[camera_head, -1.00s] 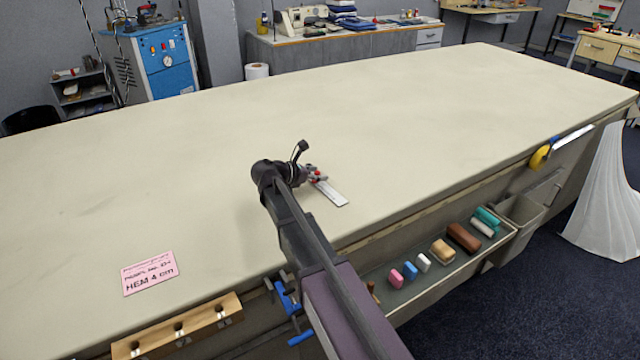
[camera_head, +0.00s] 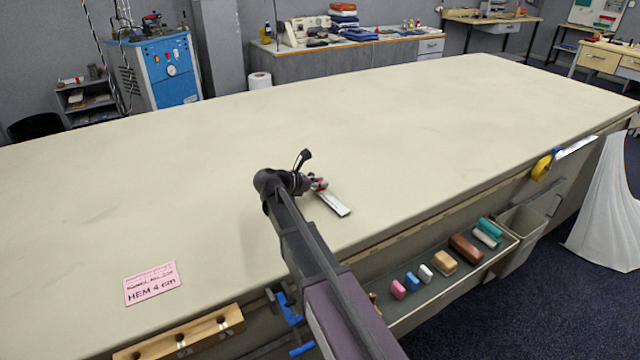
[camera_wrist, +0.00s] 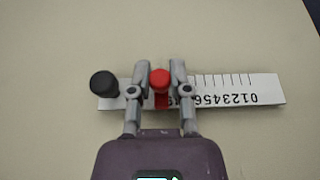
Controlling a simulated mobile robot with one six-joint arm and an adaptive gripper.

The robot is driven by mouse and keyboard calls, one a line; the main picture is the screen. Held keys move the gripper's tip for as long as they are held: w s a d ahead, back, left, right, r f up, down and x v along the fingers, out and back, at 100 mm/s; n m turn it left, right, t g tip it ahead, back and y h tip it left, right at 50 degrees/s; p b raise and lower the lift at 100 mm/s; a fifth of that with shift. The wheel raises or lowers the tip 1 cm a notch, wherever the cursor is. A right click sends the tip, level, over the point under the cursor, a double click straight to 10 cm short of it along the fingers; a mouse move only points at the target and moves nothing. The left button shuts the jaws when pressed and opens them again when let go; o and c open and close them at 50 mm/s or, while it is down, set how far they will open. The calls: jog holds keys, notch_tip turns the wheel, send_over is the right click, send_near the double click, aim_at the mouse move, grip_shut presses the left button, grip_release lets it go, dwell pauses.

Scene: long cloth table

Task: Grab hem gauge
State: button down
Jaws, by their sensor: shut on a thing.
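The hem gauge is a flat white ruler (camera_wrist: 240,90) with black numbers, a red slider (camera_wrist: 160,79) and a black knob (camera_wrist: 104,84) at its left end in the wrist view. My gripper (camera_wrist: 160,70) is shut on the red slider, one finger on each side of it. In the head view the gauge (camera_head: 333,203) shows beyond my gripper (camera_head: 314,184), its white end pointing to the lower right. My arm hides part of it. Whether the gauge touches the cloth is hard to tell.
A pink card (camera_head: 151,284) reading "HEM 4 cm" lies at the table's left front. A tray (camera_head: 412,313) with several coloured blocks hangs along the front edge, beside a wooden rack (camera_head: 180,338).

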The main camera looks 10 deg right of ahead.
jog(key=shift+r+p, duration=1.3)
jog(key=shift+r, duration=0.2)
jog(key=s, duration=0.5)
jog(key=s+d+r+p, duration=0.1)
jog(key=s, duration=0.4)
jog(key=s+d, duration=0.1)
jog(key=s, duration=0.5)
jog(key=shift+d+r, duration=0.15)
